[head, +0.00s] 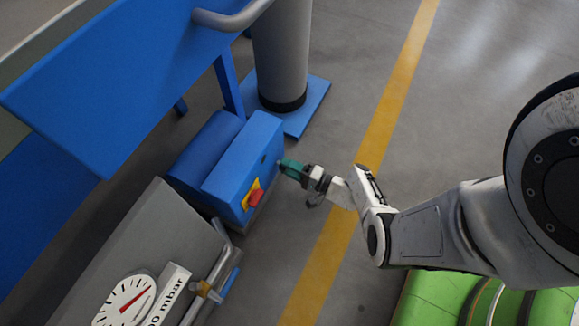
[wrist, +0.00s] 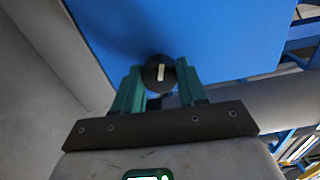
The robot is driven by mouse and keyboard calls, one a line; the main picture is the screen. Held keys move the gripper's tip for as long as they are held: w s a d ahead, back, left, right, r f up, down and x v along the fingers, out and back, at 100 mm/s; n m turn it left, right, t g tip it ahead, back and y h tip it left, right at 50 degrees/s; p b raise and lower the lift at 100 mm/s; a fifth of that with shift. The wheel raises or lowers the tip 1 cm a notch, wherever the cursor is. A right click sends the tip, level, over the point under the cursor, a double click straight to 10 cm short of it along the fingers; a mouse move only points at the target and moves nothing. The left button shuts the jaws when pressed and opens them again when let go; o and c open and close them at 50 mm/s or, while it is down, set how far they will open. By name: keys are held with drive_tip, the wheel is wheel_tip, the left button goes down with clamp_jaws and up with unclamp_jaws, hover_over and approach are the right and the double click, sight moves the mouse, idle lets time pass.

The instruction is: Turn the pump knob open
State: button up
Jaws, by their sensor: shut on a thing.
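The pump is a blue box (head: 243,158) low on the floor at the left centre of the head view. Its knob (wrist: 159,73) is a round black dial with a white line, on the blue face in the wrist view. The line stands nearly upright, tilted slightly. My gripper (wrist: 160,77) has green fingers, one on each side of the knob, shut on it. In the head view my gripper (head: 284,166) reaches the box's right face and hides the knob.
A red and yellow switch (head: 254,197) sits on the box left of and below my gripper. A gauge (head: 127,303) and pipes (head: 208,290) are at the lower left. A grey column (head: 281,55) stands behind. Open floor with a yellow line (head: 377,133) lies to the right.

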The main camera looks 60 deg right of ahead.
drive_tip(key=shift+f+n, duration=0.1)
drive_tip(key=shift+n, duration=1.9)
drive_tip(key=o, duration=1.1)
drive_tip(key=shift+c, duration=0.2)
drive_tip(key=shift+s, duration=0.1)
drive_tip(key=s, duration=1)
drive_tip(key=shift+s+d+p, duration=0.2)
drive_tip(key=shift+s+p, duration=0.15)
